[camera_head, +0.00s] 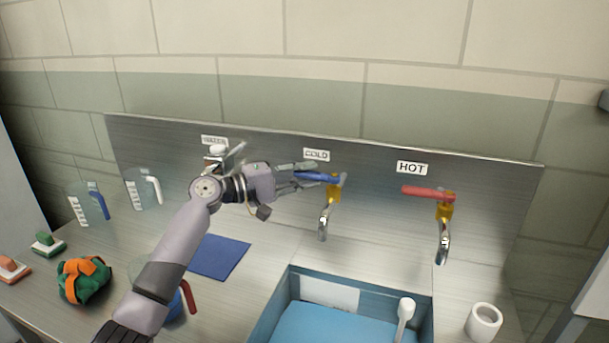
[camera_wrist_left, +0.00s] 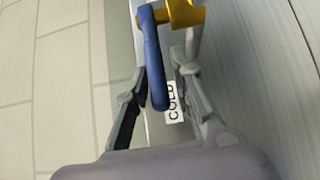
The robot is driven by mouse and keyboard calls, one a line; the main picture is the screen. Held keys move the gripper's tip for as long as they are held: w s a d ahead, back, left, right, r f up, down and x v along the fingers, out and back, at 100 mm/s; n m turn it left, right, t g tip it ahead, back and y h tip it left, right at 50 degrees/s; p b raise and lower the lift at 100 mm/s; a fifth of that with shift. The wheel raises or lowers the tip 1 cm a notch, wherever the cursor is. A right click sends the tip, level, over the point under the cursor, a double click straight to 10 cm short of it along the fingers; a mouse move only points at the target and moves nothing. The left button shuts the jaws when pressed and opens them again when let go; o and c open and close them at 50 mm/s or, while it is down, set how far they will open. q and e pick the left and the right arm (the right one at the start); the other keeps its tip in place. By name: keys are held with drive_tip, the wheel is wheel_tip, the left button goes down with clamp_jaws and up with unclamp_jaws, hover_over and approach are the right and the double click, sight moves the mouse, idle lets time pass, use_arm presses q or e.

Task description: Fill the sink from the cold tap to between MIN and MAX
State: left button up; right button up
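The cold tap's blue lever (camera_head: 318,177) sits under the COLD label (camera_head: 316,156), above a chrome spout (camera_head: 323,222). My left gripper (camera_head: 310,178) is at this lever, its fingers open on either side; in the left wrist view the blue lever (camera_wrist_left: 154,65) lies between the fingers (camera_wrist_left: 160,75). Firm contact cannot be told. No stream shows below the spout. The blue sink (camera_head: 281,303) is cut off at the bottom. A flat light-blue surface (camera_head: 330,325) fills its visible inside; I cannot tell water from floor. No MIN or MAX marks are readable. My right gripper is out of view.
The hot tap's red lever (camera_head: 425,192) is to the right. A white-headed tool (camera_head: 405,310) stands in the sink. A white cup (camera_head: 484,321) is right of it.

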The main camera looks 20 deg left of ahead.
use_arm(q)
drive_tip(key=shift+o, duration=0.9)
drive_tip(key=shift+r, duration=0.1)
drive_tip(key=v, duration=1.2)
